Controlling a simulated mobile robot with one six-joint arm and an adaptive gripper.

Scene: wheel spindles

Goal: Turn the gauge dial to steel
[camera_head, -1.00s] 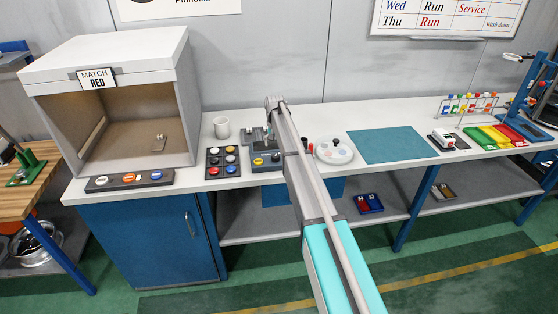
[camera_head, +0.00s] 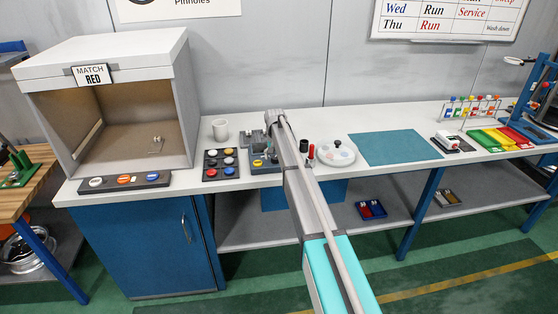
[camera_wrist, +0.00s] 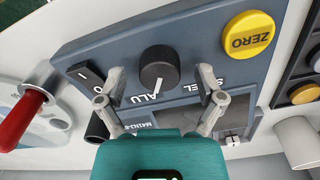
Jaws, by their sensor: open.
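The gauge dial (camera_wrist: 158,66) is a round black knob on a dark grey gauge panel (camera_wrist: 197,45) in the wrist view. Its white pointer line aims toward the ALU label (camera_wrist: 138,98), with the STEEL label (camera_wrist: 206,86) to the right. My gripper (camera_wrist: 161,76) is open, one fingertip on each side of the dial, with visible gaps on both sides. In the head view the gauge box (camera_head: 262,166) sits on the bench, partly hidden by my arm.
On the panel are a yellow ZERO button (camera_wrist: 248,35) and a black rocker switch (camera_wrist: 90,76). A red-handled tool (camera_wrist: 22,118) stands close at the left. A pad of coloured buttons (camera_head: 221,164) and a white mug (camera_head: 220,129) stand beside the box.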

